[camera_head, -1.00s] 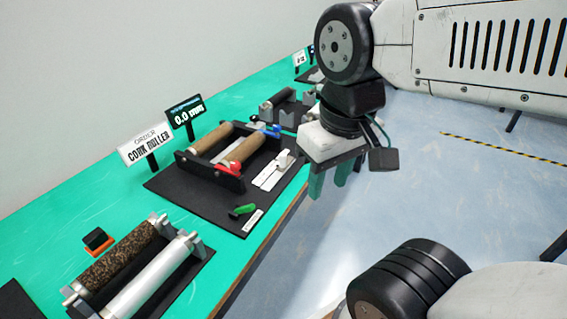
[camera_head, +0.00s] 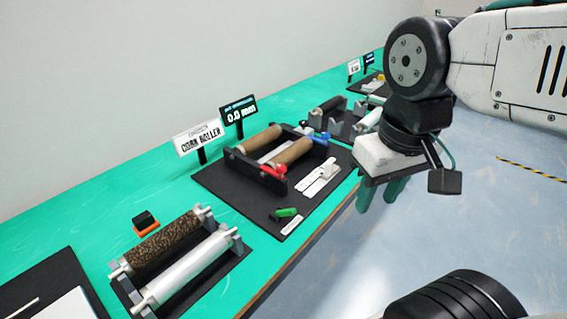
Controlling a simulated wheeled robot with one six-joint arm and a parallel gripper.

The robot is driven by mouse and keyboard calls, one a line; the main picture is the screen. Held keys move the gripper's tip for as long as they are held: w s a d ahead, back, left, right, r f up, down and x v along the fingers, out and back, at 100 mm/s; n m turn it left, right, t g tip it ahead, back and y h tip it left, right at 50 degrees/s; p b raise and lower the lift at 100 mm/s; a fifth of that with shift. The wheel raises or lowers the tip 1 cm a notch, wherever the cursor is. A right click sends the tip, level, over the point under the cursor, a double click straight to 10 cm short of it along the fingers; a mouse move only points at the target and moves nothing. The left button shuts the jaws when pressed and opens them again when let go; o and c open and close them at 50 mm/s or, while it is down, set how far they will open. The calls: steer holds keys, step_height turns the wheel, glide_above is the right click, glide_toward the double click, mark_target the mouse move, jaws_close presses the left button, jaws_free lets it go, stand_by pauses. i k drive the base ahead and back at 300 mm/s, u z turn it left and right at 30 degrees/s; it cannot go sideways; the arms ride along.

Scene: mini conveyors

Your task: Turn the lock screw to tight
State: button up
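The mini conveyor (camera_head: 285,185) stands on a black mat on the green bench, with two tan rollers in a black frame. A red part (camera_head: 269,170) sits at its near end and a blue part (camera_head: 320,138) at its far end. A small green-handled tool or knob (camera_head: 287,212) lies at the mat's front edge. I cannot tell which of these is the lock screw. My gripper (camera_head: 380,192) points down with its green fingers apart, to the right of the conveyor and past the bench edge. It looks empty and touches nothing.
Order sign (camera_head: 198,138) and 0.0 mm display (camera_head: 238,110) stand behind the conveyor. A dark speckled roller (camera_head: 160,250) and a silver roller (camera_head: 185,272) lie on a nearer mat. A white gauge-like piece (camera_head: 318,182) lies beside the frame. Open floor lies right of the bench.

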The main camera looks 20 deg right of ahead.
mark_target(304, 123)
steer(key=u, duration=0.45)
steer(key=k, duration=1.05)
steer(key=z, duration=0.65)
steer(key=i, duration=1.4)
steer(key=u, duration=0.45)
